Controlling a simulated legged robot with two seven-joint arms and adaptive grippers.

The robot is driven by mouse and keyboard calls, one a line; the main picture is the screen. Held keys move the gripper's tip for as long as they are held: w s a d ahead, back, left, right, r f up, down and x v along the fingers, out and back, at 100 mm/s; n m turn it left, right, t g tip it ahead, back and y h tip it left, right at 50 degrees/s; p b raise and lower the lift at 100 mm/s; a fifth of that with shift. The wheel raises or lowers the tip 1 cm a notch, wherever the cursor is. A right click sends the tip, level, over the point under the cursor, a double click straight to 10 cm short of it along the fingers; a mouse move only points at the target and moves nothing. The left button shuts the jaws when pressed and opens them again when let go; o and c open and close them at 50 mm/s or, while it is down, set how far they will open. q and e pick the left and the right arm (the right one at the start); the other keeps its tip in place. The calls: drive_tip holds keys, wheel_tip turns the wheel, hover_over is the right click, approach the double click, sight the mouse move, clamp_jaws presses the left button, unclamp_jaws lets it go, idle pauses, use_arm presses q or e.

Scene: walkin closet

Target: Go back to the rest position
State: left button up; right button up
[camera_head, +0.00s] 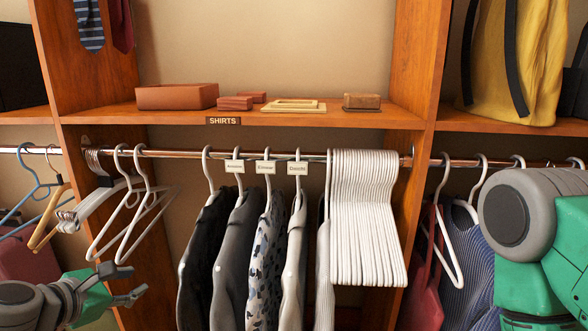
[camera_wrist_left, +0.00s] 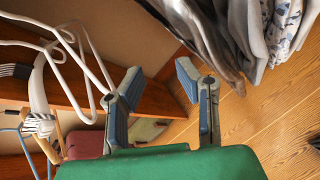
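My left gripper (camera_head: 128,283) is at the lower left of the head view, below the hanging white hangers. In the left wrist view my left gripper (camera_wrist_left: 158,84) has its two fingers spread apart with nothing between them. It is apart from the hanging shirts (camera_head: 232,255). My right arm (camera_head: 540,235) fills the lower right of the head view. Its gripper is outside both views.
A copper-coloured rail (camera_head: 300,155) holds the shirts, loose hangers (camera_head: 140,205) and a dense row of white hangers (camera_head: 365,220). A wooden shelf (camera_head: 330,118) above carries small boxes. Striped clothing (camera_head: 470,265) hangs beside my right arm. Bare wooden floor (camera_wrist_left: 235,125) shows below.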

use_arm(q)
drive_tip(key=s+d+f+m+g+p, duration=0.3)
drive_tip(key=s+d+f+m+g, duration=0.4)
drive_tip(key=s+f+m, duration=0.55)
drive_tip(key=s+a+f+m+g+y+p, duration=0.1)
drive_tip(key=s+f+m+g, duration=0.1)
drive_tip(key=s+m, duration=0.5)
drive_tip(key=s+a+f+m+g+y+p, duration=0.2)
drive_tip(key=s+f+m, duration=0.3)
drive_tip(key=s, duration=0.6)
drive_tip(key=m, duration=0.2)
drive_tip(key=shift+s+m, duration=0.2)
drive_tip(key=shift+m, duration=0.15)
drive_tip(key=shift+w+a, duration=0.1)
drive_tip(key=shift+w, duration=0.05)
